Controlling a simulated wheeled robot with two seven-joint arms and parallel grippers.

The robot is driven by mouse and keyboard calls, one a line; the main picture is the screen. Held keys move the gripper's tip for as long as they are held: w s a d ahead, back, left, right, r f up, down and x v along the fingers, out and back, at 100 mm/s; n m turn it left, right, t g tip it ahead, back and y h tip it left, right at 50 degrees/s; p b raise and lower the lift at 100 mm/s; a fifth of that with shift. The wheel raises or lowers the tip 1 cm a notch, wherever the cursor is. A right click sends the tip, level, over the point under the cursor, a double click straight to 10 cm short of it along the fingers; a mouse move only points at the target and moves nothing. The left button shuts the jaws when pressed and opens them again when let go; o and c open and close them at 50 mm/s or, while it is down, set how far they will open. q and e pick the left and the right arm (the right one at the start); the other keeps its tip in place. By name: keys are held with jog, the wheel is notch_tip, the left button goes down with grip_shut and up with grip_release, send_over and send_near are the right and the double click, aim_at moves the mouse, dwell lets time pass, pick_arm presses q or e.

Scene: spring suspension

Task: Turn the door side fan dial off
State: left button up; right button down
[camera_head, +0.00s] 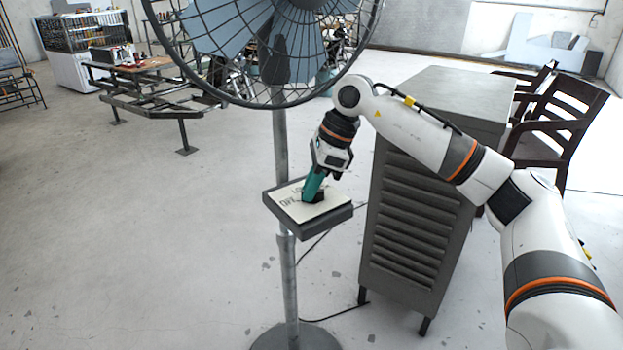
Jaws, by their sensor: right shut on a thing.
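A pedestal fan (283,160) stands in front of me, its wire cage cut off by the top of the view. A dark grey control box (309,212) with a cream top face is fixed to its pole. Lettering that looks like "OFF" shows at the left of that face. My right gripper (313,194) reaches down from the right and is shut on the dark dial (314,197) on the face. The fingers hide most of the dial, so I cannot tell its setting. My left gripper is not in view.
A grey louvred cabinet (420,220) stands close to the right of the box, beneath my right arm. Wooden chairs (560,115) stand behind it. A black cable (335,312) lies on the floor. A workbench (150,70) is at the back left. The left floor is clear.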

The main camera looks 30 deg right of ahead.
aim_at(324, 200)
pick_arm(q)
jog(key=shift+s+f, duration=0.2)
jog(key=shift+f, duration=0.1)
pick_arm(e)
jog(key=c, duration=1.4)
grip_release()
jog(key=shift+c, duration=0.2)
jog(key=shift+d+r, duration=0.1)
jog(key=shift+r, duration=0.25)
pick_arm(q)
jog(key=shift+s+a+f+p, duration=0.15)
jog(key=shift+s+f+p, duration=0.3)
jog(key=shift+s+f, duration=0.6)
pick_arm(e)
jog(key=v, duration=0.6)
jog(key=shift+d+r, duration=0.2)
jog(key=shift+r, duration=0.1)
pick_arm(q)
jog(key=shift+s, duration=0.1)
pick_arm(e)
jog(key=shift+s, duration=0.1)
